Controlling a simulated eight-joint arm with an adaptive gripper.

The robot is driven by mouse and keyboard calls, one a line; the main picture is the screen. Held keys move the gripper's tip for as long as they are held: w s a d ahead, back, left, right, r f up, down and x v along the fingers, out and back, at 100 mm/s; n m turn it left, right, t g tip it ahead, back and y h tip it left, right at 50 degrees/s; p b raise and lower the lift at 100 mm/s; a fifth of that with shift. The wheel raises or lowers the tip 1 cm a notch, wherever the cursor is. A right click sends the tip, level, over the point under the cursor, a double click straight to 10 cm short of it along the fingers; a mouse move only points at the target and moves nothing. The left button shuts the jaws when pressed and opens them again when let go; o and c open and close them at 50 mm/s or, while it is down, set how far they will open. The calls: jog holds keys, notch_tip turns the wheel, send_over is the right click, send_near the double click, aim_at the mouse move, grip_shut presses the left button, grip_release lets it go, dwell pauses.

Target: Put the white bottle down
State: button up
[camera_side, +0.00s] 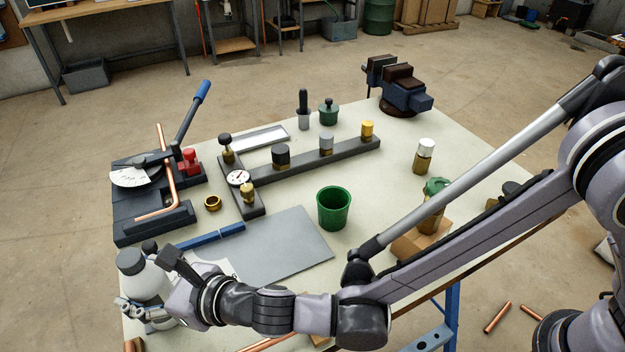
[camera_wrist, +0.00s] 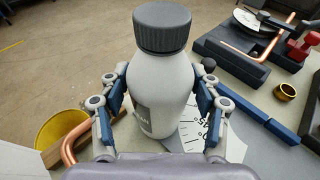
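The white bottle (camera_wrist: 160,85) has a dark grey ribbed cap and a label on its lower side. My gripper (camera_wrist: 163,100) has one finger on each side of the bottle, and the pads press against its body. In the side view the bottle (camera_side: 146,278) is upright at the near left corner of the table (camera_side: 385,165). My gripper (camera_side: 160,290) reaches it from the right. My fingers and wrist hide the bottle's base, so I cannot tell whether it touches the table.
A pipe bender (camera_side: 150,190) stands behind the bottle. A blue bar (camera_side: 210,237) and a grey sheet (camera_side: 285,245) lie to the right, with a green cup (camera_side: 334,208) beyond. A copper pipe (camera_wrist: 70,145) and yellow round thing (camera_wrist: 60,128) are left of the bottle in the wrist view.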

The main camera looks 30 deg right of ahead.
jog(key=shift+o, duration=0.2)
jog(key=shift+r, duration=0.15)
jog(key=v, duration=1.2)
jog(key=x, duration=1.2)
dwell(0.4)
jog(key=r, duration=1.5)
jog(key=shift+w+d, duration=0.25)
jog(key=shift+d, duration=0.1)
jog(key=w+d+m+t+h, duration=0.1)
jog(key=w+d+m+h, duration=0.2)
jog(key=d, duration=0.7)
jog(key=w+d+f+m+t+h, duration=0.1)
jog(key=w+d+m+h, duration=0.2)
jog(key=d, duration=0.7)
jog(key=w+d+m+t+h, duration=0.2)
jog(key=w+d+m+h, duration=0.1)
jog(key=d, duration=0.7)
jog(key=shift+w+d+f+h, duration=0.25)
jog(key=shift+w+f+h, duration=0.1)
jog(key=shift+w+h, duration=0.55)
